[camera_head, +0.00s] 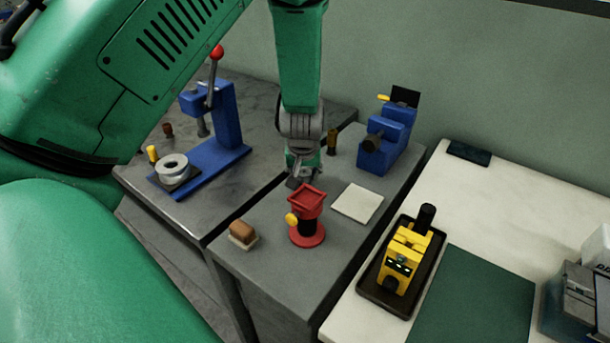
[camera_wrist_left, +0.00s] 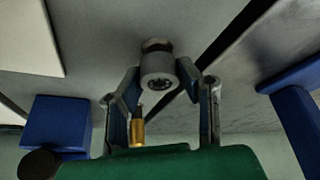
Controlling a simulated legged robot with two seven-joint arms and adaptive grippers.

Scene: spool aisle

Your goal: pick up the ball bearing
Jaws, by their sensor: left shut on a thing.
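My left gripper (camera_head: 302,178) reaches down over the middle grey worktop, just behind a red stand. In the left wrist view its two fingers (camera_wrist_left: 159,76) are closed on a short grey cylinder with a dark round centre, which I take as the ball bearing (camera_wrist_left: 158,72). The piece sits between the fingertips, its round end facing the camera. A small brownish part shows just beyond it. In the head view the bearing cannot be made out at the fingertips, behind the red stand. Whether it touches the worktop is unclear. My right gripper is out of view.
The red stand (camera_head: 307,236) is close in front of the gripper. A blue vise (camera_head: 387,139), brass cylinder (camera_head: 332,141), white pad (camera_head: 357,203) and brown brush (camera_head: 242,234) are around it. A blue press (camera_head: 228,125) stands left; a yellow device (camera_head: 404,257) sits right.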

